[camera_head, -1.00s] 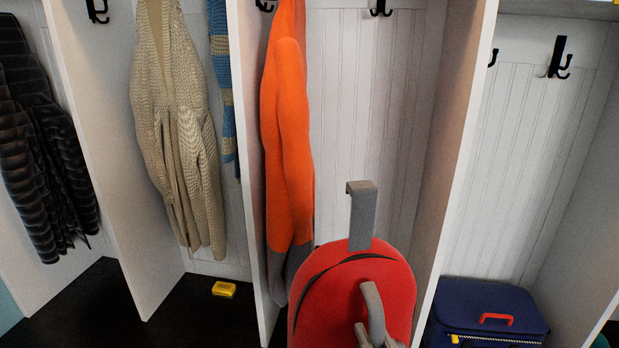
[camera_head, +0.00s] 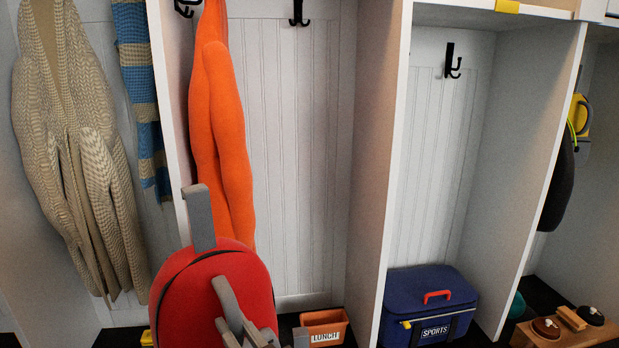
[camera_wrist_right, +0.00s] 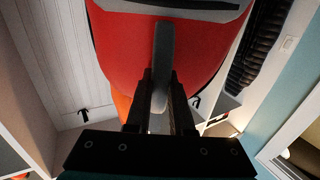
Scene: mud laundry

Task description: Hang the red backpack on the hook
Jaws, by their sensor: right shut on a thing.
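The red backpack (camera_head: 205,298) is upright at the lower left of the head view, in front of the orange garment's cubby. A grey loop (camera_head: 201,218) rises from its top, and a grey strap (camera_head: 228,300) shows on its near face. In the right wrist view, the backpack (camera_wrist_right: 125,50) fills the upper middle, and my right gripper (camera_wrist_right: 161,95) is shut on its grey strap (camera_wrist_right: 164,55). Black hooks are on the back walls: one in the middle cubby (camera_head: 299,13), one in the right cubby (camera_head: 452,62). Both look empty. My left gripper is not in view.
An orange garment (camera_head: 220,130) hangs at the middle cubby's left side. A LUNCH bin (camera_head: 325,328) and a blue SPORTS bag (camera_head: 427,300) sit low down. White dividers (camera_head: 375,170) separate the cubbies. A beige cardigan (camera_head: 70,150) and striped scarf (camera_head: 140,90) hang left.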

